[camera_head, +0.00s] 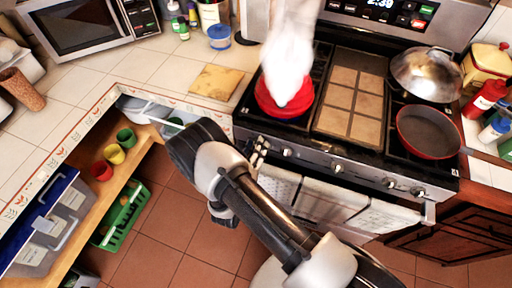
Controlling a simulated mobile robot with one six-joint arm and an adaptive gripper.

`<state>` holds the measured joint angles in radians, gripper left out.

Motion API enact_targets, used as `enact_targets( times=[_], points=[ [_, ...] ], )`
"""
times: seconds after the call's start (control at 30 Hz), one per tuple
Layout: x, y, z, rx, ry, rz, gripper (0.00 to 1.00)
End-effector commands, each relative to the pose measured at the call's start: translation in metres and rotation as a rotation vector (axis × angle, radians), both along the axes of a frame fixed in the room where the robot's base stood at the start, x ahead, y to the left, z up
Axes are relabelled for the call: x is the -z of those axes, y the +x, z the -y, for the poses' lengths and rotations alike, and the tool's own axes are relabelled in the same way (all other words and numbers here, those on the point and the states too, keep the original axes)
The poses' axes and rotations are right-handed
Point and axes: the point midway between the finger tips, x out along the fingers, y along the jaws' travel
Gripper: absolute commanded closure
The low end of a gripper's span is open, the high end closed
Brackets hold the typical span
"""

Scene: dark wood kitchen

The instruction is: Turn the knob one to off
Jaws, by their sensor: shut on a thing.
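The stove's front panel has a row of silver knobs: one at left centre (287,152), one in the middle (338,167) and more to the right. I cannot read the knob's angle. A red pot (282,103) stands on the left burner under a white plume that looks like steam.
A metal wok (427,73) and a red pan (427,132) occupy the right burners. Cloths (322,200) hang on the oven handle below the knobs. An open-sided shelf (130,165) with colored cups stands left of my arm. Tiled floor (165,220) is clear between.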

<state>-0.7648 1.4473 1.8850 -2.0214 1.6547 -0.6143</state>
Motion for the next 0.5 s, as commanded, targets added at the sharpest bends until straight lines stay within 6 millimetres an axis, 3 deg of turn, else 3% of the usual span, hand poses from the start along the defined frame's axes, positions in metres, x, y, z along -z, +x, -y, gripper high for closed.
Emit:
enact_targets(
  times=[0.1,0.5],
  points=[
    [0.0001,-0.0001,0.0,0.0,0.0,0.0,0.85],
    [0.0001,-0.0002,0.0005,0.0,0.083,0.03,0.85]
  ],
)
